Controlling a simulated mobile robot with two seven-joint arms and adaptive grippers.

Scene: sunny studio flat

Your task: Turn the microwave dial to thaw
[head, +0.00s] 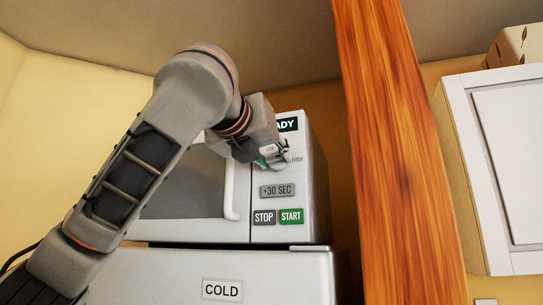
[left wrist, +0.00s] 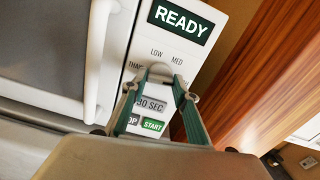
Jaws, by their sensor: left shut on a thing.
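The white microwave (head: 318,190) has a control panel on its right side. Its dial (left wrist: 160,71) sits below a green READY display, with LOW and MED printed above it and a partly covered thaw label at its left. My left gripper (head: 270,160) is at the panel, and its fingers (left wrist: 160,82) are shut on the dial. The fingers cover most of the dial, so I cannot tell which setting it points to. HIGH shows to the right of the gripper in the head view. My right gripper is in neither view.
The +30 SEC button (head: 278,191), STOP button (head: 264,217) and START button (head: 291,216) are below the dial. The door handle (head: 231,190) is just left of the panel. A wooden post (head: 385,150) stands close on the right. A white fridge marked COLD (head: 180,275) is underneath.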

